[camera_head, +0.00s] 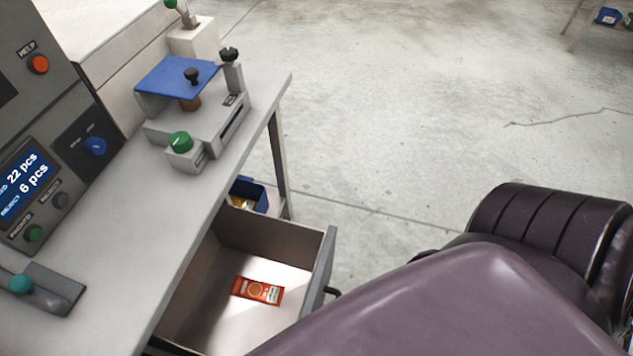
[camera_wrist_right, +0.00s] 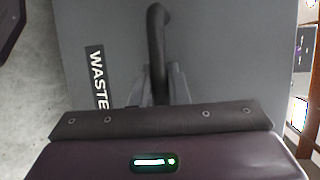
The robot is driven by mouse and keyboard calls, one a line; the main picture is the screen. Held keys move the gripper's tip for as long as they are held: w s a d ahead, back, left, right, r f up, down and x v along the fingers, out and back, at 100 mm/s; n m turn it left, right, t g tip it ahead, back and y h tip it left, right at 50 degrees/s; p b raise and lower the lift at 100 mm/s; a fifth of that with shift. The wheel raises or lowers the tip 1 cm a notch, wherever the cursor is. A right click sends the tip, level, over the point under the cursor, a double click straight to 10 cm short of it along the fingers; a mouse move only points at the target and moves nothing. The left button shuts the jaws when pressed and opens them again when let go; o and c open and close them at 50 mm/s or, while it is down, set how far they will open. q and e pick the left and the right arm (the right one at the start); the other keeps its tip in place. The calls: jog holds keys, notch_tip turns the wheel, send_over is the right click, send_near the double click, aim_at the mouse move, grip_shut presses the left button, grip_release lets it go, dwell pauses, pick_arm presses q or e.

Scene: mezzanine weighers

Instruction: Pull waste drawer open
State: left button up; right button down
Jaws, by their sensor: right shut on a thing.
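The waste drawer (camera_head: 272,236) stands pulled out from under the bench in the head view, its inside showing. A flat orange packet (camera_head: 258,290) lies on its floor. In the right wrist view the grey drawer front (camera_wrist_right: 220,60) carries a WASTE label (camera_wrist_right: 97,78) and a dark bar handle (camera_wrist_right: 157,35). My right gripper (camera_wrist_right: 158,85) is shut on the handle, with a finger on each side of it. In the head view my right arm hides most of the drawer front and the gripper. My left gripper is in neither view.
The bench top (camera_head: 150,200) overhangs the drawer and carries a weigher with a blue plate (camera_head: 178,76) and a green knob (camera_head: 180,141). A control panel (camera_head: 40,180) stands at left. A blue bin (camera_head: 248,194) sits below the bench beyond the drawer.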

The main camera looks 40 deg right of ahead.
jog(key=shift+s+d, duration=0.2)
jog(key=shift+s, duration=0.1)
jog(key=c, duration=1.4)
grip_release()
jog(key=v, duration=0.7)
jog(key=shift+s+d+b, duration=0.2)
jog(key=shift+d+b, duration=0.15)
